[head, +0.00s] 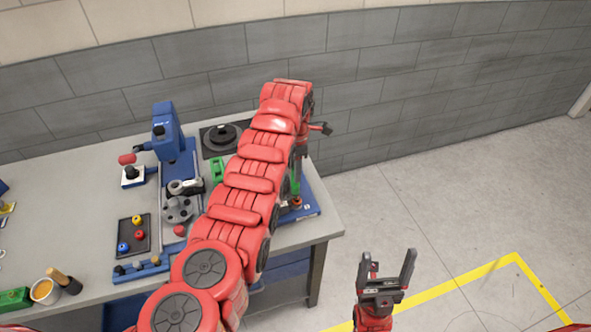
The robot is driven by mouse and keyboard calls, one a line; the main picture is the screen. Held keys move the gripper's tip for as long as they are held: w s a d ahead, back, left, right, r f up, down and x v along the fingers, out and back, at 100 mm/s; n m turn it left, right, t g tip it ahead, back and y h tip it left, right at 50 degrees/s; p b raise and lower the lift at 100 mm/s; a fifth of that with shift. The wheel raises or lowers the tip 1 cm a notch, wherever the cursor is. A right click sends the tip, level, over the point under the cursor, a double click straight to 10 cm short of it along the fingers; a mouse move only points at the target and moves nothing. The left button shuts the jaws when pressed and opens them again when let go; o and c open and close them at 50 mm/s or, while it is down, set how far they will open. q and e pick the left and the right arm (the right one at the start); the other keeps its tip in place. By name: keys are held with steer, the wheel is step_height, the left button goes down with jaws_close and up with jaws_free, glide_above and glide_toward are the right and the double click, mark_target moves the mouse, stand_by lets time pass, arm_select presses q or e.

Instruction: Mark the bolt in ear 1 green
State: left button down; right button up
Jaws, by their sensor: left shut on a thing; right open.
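My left arm reaches across the table from the bottom and covers much of its right part. My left gripper (298,155) is mostly hidden behind this arm. It is shut on a slim green thing, perhaps a marker (295,183), pointing down. Below it a small orange-brown piece (296,202) shows over a blue base (311,207) at the table's right end. I cannot tell whether they touch, or whether this piece is the bolt. No ear number is readable. My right gripper (386,272) is open and empty, fingers up, over the floor right of the table.
On the grey table (90,220) stand a blue press (166,128), a black tray (133,237) with coloured knobs, a blue rack (141,269) and an orange-filled cup (43,290). A black round fixture (222,136) sits behind my arm. The floor at right is clear.

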arm_select(q)
steer(key=shift+d+f+b, duration=0.15)
steer(key=shift+f+b, duration=0.1)
steer(key=shift+b, duration=0.2)
steer(key=shift+w+d+b, duration=0.1)
steer(key=shift+d+b, duration=0.25)
steer(key=shift+b, duration=1)
steer(key=shift+a+p, duration=0.1)
steer(key=shift+p, duration=0.75)
stand_by(0.3)
steer(key=shift+s+a+f+p, duration=0.1)
steer(key=shift+s+a+p, duration=0.25)
steer(key=shift+p, duration=1.4)
steer(key=shift+w+a, duration=0.1)
steer(key=shift+w+r, duration=0.2)
steer(key=shift+r, duration=0.65)
steer(key=shift+s+r+b, duration=0.1)
steer(key=shift+r+b, duration=0.5)
steer(key=shift+r, duration=1.65)
